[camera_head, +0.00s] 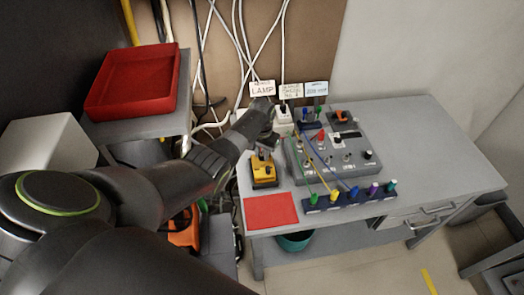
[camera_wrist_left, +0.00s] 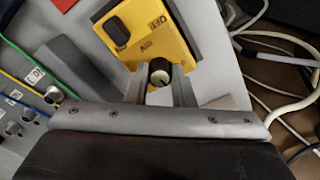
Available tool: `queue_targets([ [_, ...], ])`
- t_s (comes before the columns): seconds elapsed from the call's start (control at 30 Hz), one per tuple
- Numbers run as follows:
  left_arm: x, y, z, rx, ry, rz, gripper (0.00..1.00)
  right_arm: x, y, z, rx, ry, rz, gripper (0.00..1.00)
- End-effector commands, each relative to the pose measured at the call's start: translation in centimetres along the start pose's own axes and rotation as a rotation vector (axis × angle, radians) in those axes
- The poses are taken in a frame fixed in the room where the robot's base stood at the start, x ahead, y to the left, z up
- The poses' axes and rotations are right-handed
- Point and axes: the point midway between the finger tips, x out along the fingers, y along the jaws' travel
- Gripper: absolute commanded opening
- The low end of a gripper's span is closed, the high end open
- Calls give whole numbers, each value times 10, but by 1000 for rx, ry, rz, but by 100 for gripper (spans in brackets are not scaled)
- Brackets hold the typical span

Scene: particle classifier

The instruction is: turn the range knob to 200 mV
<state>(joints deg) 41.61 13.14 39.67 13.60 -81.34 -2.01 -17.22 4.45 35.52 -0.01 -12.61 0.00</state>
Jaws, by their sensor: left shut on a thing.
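The yellow meter (camera_head: 264,173) stands at the table's left side, behind a red mat. In the left wrist view the meter (camera_wrist_left: 160,32) shows the marks OFF and mV and a black block-like part (camera_wrist_left: 117,30). My left gripper (camera_head: 267,146) is over the back of the meter. In the wrist view its fingers (camera_wrist_left: 160,84) are shut on a round knob (camera_wrist_left: 159,72) with a dark rim and pale face. The knob's pointer setting is too small to read. My right gripper is not in view.
A grey panel (camera_head: 304,171) with knobs and cables stands right of the meter. A strip of coloured plugs (camera_head: 347,202) lies in front. The red mat (camera_head: 270,211) is at the front left. White cables (camera_wrist_left: 280,57) hang behind. The table's right side is clear.

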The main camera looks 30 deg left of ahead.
Motion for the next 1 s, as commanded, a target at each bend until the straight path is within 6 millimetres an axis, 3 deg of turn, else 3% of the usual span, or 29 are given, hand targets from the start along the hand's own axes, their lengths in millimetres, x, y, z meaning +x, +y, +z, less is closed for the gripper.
queue_targets([
  [0.5, -1, 0, -1, 396, 1, 0, 0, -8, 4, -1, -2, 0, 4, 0],
  [1.0, 0, 0, 0, 509, 1, 0, 0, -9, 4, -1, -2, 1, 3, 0],
])
